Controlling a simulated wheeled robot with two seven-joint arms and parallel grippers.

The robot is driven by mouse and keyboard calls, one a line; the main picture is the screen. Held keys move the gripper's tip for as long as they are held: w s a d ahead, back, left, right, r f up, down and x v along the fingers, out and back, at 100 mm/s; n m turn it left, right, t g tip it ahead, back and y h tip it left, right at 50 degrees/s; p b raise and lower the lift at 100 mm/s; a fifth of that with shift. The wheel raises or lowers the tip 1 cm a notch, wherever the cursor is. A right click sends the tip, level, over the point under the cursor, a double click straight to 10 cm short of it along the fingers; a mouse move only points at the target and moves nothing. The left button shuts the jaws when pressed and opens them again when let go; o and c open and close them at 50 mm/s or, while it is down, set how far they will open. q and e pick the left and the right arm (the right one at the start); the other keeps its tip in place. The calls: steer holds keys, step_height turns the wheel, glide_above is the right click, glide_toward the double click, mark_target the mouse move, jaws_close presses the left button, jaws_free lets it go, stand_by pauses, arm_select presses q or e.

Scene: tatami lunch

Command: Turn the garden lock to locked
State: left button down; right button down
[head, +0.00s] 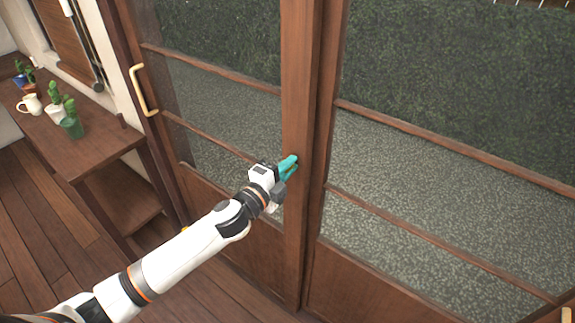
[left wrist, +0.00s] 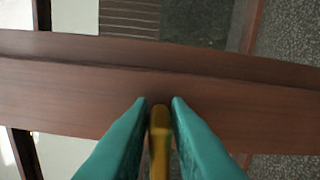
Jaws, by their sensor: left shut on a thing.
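The garden lock (left wrist: 159,135) is a small brass-yellow piece on the wooden door stile, seen in the left wrist view. My left gripper (head: 290,166) has teal fingers and reaches the middle stile of the sliding doors in the head view. In the left wrist view my left gripper (left wrist: 159,110) is shut on the lock, with one finger on each side of it. In the head view the fingers hide the lock, so I cannot tell its setting there. My right gripper is not in view.
The glazed wooden doors (head: 303,230) fill the middle and right, with gravel and a hedge behind. A brass pull handle (head: 139,91) is on the left door. A wooden shelf table (head: 90,150) with potted cacti (head: 71,124) and a white jug (head: 31,104) stands at left.

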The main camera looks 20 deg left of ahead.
arm_select(q)
steer(key=shift+m, duration=0.6)
steer(key=shift+f, duration=0.1)
steer(key=c, duration=1.4)
jaws_free()
steer(key=shift+o, duration=0.2)
steer(key=b+v, duration=0.3)
steer(key=v, duration=0.9)
